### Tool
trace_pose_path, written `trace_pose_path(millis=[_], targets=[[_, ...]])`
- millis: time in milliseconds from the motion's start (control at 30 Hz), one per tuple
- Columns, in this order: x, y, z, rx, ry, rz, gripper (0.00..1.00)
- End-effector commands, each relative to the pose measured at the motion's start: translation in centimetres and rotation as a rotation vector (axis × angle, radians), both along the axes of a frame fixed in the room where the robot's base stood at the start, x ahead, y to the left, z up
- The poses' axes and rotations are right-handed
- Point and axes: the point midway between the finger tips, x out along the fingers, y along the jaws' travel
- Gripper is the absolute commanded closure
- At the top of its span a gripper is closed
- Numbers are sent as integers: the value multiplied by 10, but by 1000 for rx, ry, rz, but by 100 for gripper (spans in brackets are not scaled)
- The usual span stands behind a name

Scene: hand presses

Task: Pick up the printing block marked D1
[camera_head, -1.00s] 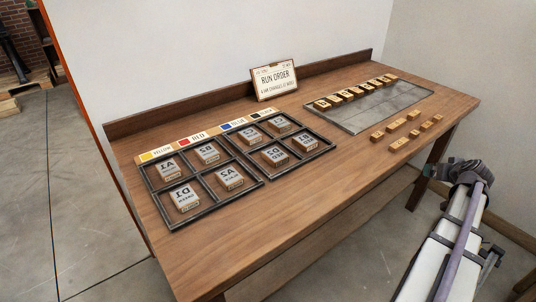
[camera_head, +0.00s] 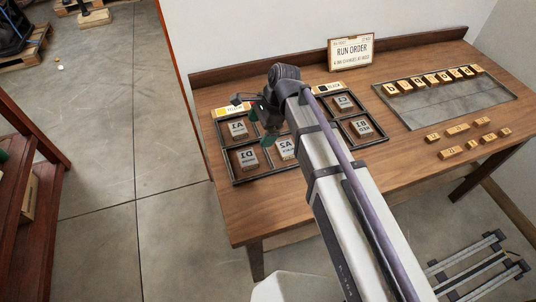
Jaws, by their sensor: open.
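The block marked D1 (camera_head: 247,158) is a wooden block with a pale top and mirrored lettering. It lies in the front left compartment of the dark-framed tray (camera_head: 237,184) on the wooden table. My gripper (camera_head: 259,127) is open and empty, above the tray just behind and to the right of D1, and does not appear to touch it. The block marked A1 (camera_head: 238,129) lies in the compartment behind D1. The block marked A2 (camera_head: 286,149) lies to its right, partly covered by my arm.
My arm hides the tray's middle. More blocks (camera_head: 344,103) lie in compartments right of it. A run order sign (camera_head: 351,52) stands at the back. A metal-bottomed tray (camera_head: 452,101) with a row of letter blocks and several loose wooden pieces (camera_head: 458,129) are at the right.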

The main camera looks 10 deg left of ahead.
Motion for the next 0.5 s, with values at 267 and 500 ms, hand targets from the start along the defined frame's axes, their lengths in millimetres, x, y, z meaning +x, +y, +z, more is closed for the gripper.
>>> trace_pose_path(millis=[267,500], targets=[[-11,12,-23,5,32,-15,0],[-18,25,-58,6,30,-16,0]])
